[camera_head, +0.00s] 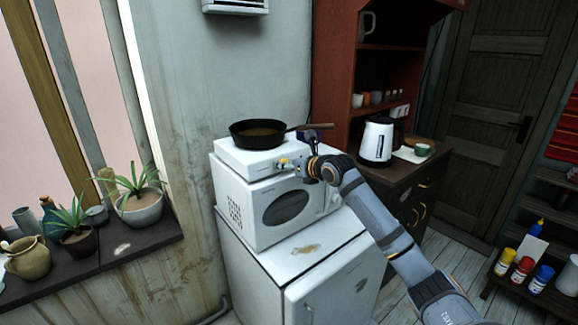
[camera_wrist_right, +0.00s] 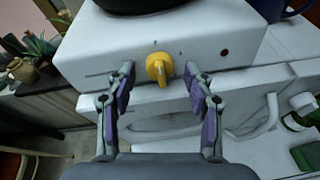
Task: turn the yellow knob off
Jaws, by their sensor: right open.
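The yellow knob (camera_wrist_right: 159,68) is on the front of a white hot plate (camera_wrist_right: 85,48), which stands on top of a white microwave. In the right wrist view the knob's grip ridge points down and slightly right. My right gripper (camera_wrist_right: 158,80) is open, with one finger on each side of the knob and visible gaps to it. In the head view the right gripper (camera_head: 287,165) is at the front of the hot plate (camera_head: 230,155), and the knob shows as a small yellow spot (camera_head: 283,161). My left gripper is not in view.
A black pan (camera_head: 258,132) sits on the hot plate, its handle pointing right. The microwave (camera_head: 285,208) stands on a white fridge (camera_head: 300,262). A white kettle (camera_head: 376,142) is on the cabinet at right. Potted plants (camera_head: 140,205) line the left sill.

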